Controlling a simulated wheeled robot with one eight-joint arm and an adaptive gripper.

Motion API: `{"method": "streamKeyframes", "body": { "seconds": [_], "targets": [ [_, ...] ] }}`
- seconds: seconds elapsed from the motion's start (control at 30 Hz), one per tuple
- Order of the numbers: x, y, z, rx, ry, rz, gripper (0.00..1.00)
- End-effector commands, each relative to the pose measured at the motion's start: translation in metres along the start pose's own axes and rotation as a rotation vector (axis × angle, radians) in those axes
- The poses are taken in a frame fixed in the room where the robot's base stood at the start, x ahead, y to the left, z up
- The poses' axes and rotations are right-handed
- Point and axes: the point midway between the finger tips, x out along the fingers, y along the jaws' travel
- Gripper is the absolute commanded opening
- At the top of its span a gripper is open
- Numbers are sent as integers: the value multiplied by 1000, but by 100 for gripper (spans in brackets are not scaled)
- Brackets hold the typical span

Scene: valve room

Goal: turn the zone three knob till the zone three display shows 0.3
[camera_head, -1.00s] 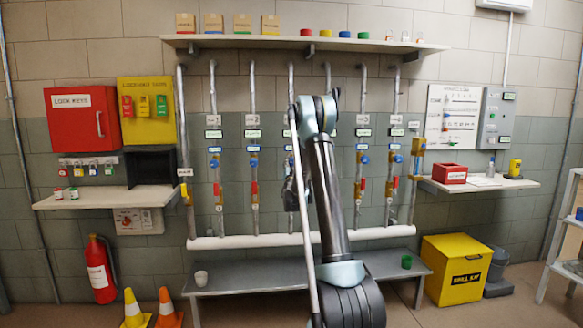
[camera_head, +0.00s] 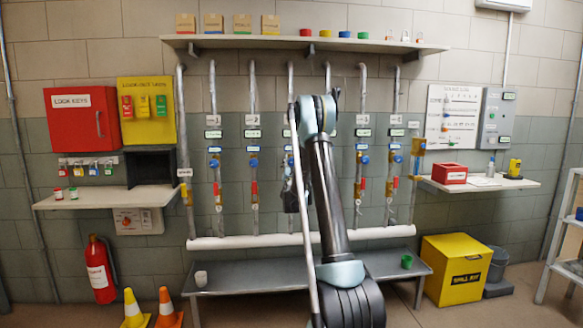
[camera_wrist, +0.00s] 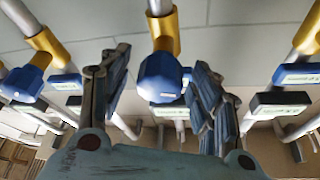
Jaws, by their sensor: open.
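In the wrist view, my gripper (camera_wrist: 158,68) is open, with one finger on each side of a faceted blue knob (camera_wrist: 165,78) on a brass-fitted pipe. The fingers stand beside the knob with small gaps, and I cannot tell whether either touches it. A dark display box (camera_wrist: 172,110) shows partly behind the knob, its reading hidden or too small to read. In the head view, my arm covers the middle pipes, hiding the knob there; the dark gripper (camera_head: 291,195) shows only partly beside the arm. I cannot read a zone number on the knob.
In the head view, a shelf (camera_head: 345,45) runs above the pipes, a white horizontal pipe (camera_head: 240,242) crosses below, and a grey bench (camera_head: 235,284) stands underneath.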

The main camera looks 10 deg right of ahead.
Motion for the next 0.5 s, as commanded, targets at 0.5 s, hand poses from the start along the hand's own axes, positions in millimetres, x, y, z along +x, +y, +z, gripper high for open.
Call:
{"method": "streamKeyframes", "body": {
  "seconds": [0.5],
  "targets": [
    [-90, 0, 1, 0, 0, 0, 57]
  ]
}}
